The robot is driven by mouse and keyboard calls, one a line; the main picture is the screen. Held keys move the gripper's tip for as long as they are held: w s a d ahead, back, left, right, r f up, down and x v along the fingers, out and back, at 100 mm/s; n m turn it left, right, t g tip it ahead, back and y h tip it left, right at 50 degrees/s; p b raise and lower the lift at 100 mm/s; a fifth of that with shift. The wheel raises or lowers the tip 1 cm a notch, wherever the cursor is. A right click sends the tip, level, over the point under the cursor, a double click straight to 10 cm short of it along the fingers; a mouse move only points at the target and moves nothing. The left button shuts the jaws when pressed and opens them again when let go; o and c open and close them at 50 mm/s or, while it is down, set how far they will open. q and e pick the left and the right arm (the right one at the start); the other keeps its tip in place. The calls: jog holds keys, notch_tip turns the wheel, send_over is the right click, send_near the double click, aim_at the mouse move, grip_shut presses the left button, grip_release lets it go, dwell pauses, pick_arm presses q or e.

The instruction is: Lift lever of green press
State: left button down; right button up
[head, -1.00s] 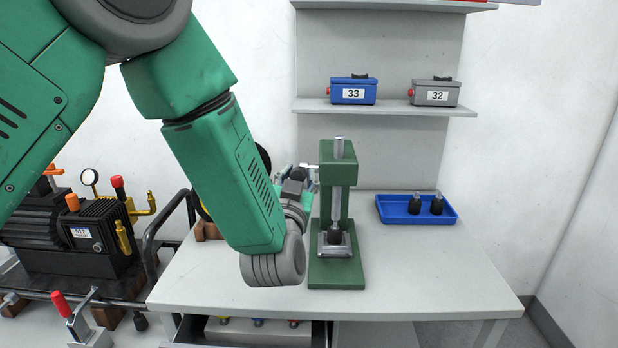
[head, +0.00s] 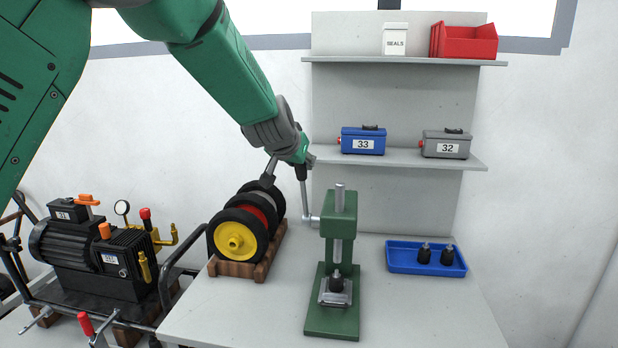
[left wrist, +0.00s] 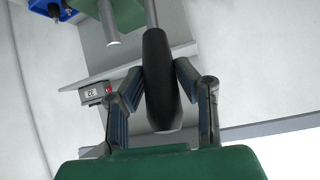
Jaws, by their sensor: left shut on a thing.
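The green press (head: 340,222) stands upright on the table, with a black fitting (head: 336,283) under its ram. Its lever (head: 305,198) rises steeply from the pivot on the press's left side. My left gripper (head: 303,163) is at the lever's upper end, above and left of the press. In the left wrist view, the fingers of my left gripper (left wrist: 160,70) are closed around the lever's black handle (left wrist: 160,105), one on each side. The handle is mostly hidden in the head view. My right gripper is in neither view.
A blue tray (head: 400,268) with two black fittings is right of the press. Wheels on a wooden stand (head: 238,238) are left of it. A shelf (head: 400,158) with a blue box (head: 363,140) and grey box (head: 446,144) is behind. A black pump (head: 70,245) stands far left.

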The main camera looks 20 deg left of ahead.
pick_arm(q)
jog(key=shift+w+a+r+g, duration=0.1)
jog(key=shift+w+r+g, duration=0.15)
jog(key=shift+w, duration=0.2)
jog(key=shift+w+r+g, duration=0.15)
jog(key=shift+w+g, duration=0.1)
jog(key=shift+w, duration=0.2)
jog(key=shift+w+a+r+h, duration=0.1)
jog(key=shift+w+a+h, duration=0.2)
jog(key=shift+w+a, duration=0.15)
jog(key=shift+w+d+r+g, duration=0.25)
jog(key=shift+g, duration=0.15)
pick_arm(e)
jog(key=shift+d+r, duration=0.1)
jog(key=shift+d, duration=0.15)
pick_arm(q)
jog(key=shift+a, duration=0.15)
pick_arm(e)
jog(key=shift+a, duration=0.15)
pick_arm(q)
jog(key=c, duration=1.4)
grip_release()
jog(key=shift+o, duration=0.9)
jog(key=shift+w+f, duration=0.3)
jog(key=shift+w, duration=0.1)
jog(key=shift+s+r, duration=0.3)
jog(key=v, duration=1.1)
